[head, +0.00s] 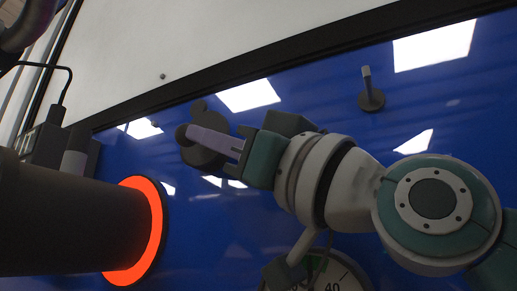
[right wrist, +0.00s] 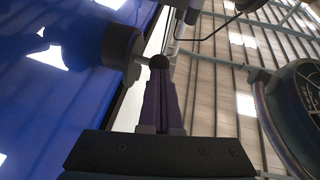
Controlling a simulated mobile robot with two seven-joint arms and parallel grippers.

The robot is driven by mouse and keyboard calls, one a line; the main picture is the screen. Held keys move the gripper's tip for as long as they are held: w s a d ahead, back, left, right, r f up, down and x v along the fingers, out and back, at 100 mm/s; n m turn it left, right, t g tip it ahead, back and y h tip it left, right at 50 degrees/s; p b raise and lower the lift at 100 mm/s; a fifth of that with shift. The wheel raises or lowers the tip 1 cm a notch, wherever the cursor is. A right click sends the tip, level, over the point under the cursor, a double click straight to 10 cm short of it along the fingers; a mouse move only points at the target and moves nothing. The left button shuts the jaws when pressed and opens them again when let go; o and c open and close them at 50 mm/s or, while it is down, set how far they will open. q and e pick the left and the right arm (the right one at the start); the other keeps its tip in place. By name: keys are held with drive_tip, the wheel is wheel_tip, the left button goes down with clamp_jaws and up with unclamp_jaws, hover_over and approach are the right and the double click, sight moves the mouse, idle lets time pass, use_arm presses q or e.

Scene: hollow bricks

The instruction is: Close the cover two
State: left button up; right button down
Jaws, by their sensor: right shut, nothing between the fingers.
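A dark round cover-like piece (head: 207,157) with a small rounded tab sits on the blue panel (head: 260,210). I cannot read any number on it, so I cannot tell if it is cover two. My right gripper (head: 190,133) is shut and empty, with its fingertips over this piece at its upper left in the head view. In the right wrist view the shut fingers (right wrist: 160,92) point at a dark rounded knob (right wrist: 158,62) beside a dark cylindrical piece (right wrist: 122,46). The tips overlap the knob; contact is unclear. My left gripper is not seen.
A large black cylinder with an orange-red ring (head: 153,230) stands out at the left. A small lever (head: 371,98) is on the panel at upper right. A white dial gauge (head: 340,276) is partly hidden below my right arm. A dark frame edge borders the panel.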

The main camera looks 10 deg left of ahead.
drive_tip(key=shift+w+a+f+b, duration=0.2)
drive_tip(key=shift+a+f+b, duration=0.25)
drive_tip(key=shift+a, duration=0.15)
drive_tip(key=shift+w+a+f+b, duration=0.15)
drive_tip(key=shift+a+f+b, duration=0.2)
drive_tip(key=shift+a, duration=0.2)
